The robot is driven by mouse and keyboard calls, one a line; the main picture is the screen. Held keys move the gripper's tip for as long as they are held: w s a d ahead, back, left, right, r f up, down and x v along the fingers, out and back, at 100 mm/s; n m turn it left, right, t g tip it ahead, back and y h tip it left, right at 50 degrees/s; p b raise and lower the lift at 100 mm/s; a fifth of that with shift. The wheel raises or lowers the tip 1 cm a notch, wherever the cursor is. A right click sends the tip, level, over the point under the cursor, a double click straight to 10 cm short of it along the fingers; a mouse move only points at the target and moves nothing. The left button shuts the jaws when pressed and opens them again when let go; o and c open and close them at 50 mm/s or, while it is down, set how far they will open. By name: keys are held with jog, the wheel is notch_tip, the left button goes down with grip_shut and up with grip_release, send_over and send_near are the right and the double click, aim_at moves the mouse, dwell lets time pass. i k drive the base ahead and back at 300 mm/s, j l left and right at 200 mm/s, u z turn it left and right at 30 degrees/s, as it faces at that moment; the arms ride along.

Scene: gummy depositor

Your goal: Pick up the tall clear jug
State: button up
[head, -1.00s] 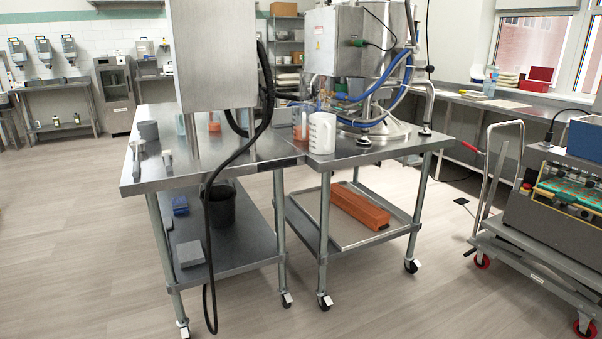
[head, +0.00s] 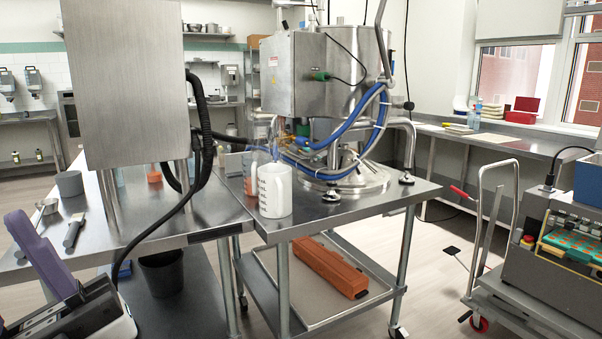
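A tall clear jug (head: 252,172) stands upright on the steel table (head: 400,195), below the depositor machine. It looks see-through, with an orange tint in its lower part. A white jug with dark markings and a handle (head: 274,192) stands close in front of it and hides its right side. A purple, black and white part, apparently of my arm end, shows at the lower left edge, well apart from the jugs. Its fingertips cannot be made out, nor whether my gripper is open or shut.
The depositor (head: 345,90) with blue hoses (head: 372,115) rises behind the jugs. A steel cabinet (head: 125,85) with a hanging black cable stands to their left. A grey cup (head: 69,184) sits at the far left. A cart (head: 500,300) stands at right. The tabletop right of the jugs is partly free.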

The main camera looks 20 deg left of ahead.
aim_at(250, 164)
jog(key=i+l, duration=0.1)
jog(key=i, duration=0.25)
jog(key=i+l+u, duration=0.1)
jog(key=i, duration=0.3)
jog(key=i+l, duration=0.15)
jog(key=i, duration=0.2)
jog(key=i+l+u, duration=0.2)
jog(key=u, duration=0.15)
jog(key=i+l+u, duration=0.45)
jog(key=u, duration=0.2)
jog(key=i+l+u, duration=0.15)
jog(key=l+u, duration=0.2)
jog(key=i+l+u, duration=0.1)
jog(key=l+u, duration=0.25)
jog(key=l, duration=0.15)
jog(key=l+u, duration=0.7)
jog(key=i+l+u, duration=0.1)
jog(key=l, duration=0.2)
jog(key=i+l, duration=0.15)
jog(key=l, duration=0.2)
jog(key=i+l+u, duration=0.15)
jog(key=l, duration=0.15)
